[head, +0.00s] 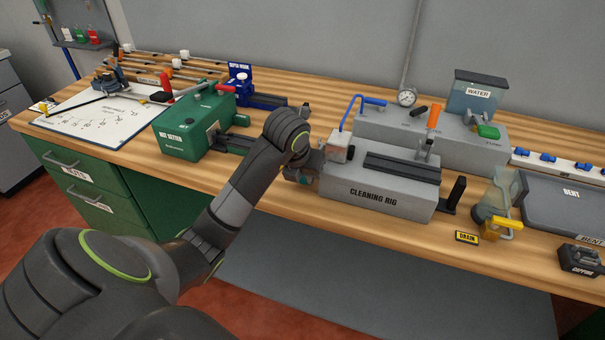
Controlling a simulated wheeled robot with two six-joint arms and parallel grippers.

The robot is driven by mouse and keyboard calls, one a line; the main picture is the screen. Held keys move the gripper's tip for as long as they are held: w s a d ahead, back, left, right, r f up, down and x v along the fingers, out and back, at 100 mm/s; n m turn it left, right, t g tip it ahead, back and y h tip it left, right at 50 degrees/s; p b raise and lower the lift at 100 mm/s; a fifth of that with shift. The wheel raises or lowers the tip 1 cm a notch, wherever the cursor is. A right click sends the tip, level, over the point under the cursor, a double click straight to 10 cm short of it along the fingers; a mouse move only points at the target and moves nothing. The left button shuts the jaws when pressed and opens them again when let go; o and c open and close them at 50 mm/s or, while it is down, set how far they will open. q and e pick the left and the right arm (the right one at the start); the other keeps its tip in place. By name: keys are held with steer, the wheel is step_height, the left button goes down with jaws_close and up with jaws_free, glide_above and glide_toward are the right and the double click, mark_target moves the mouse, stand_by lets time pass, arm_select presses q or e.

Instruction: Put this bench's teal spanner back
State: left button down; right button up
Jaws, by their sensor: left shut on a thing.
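My left gripper (312,168) is at the left end of the grey cleaning rig (390,203), low over the bench. My right gripper is out of view.
A green box (182,135) stands left of my forearm on the wooden bench (290,222). A water tank (476,97), glass jug (498,195) and grey "BENT" tray (565,204) are right. A tool board (84,14) hangs far left. The front strip of bench is mostly clear.

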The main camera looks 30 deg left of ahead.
arm_select(q)
steer(key=shift+f, duration=0.3)
steer(key=c, duration=1)
jaws_free()
steer(key=shift+c, duration=0.2)
steer(key=shift+o, duration=0.9)
steer(key=shift+a, duration=0.1)
steer(key=shift+r, duration=0.45)
steer(key=shift+r+p, duration=2.35)
steer(key=shift+r, duration=0.8)
steer(key=shift+f, duration=0.15)
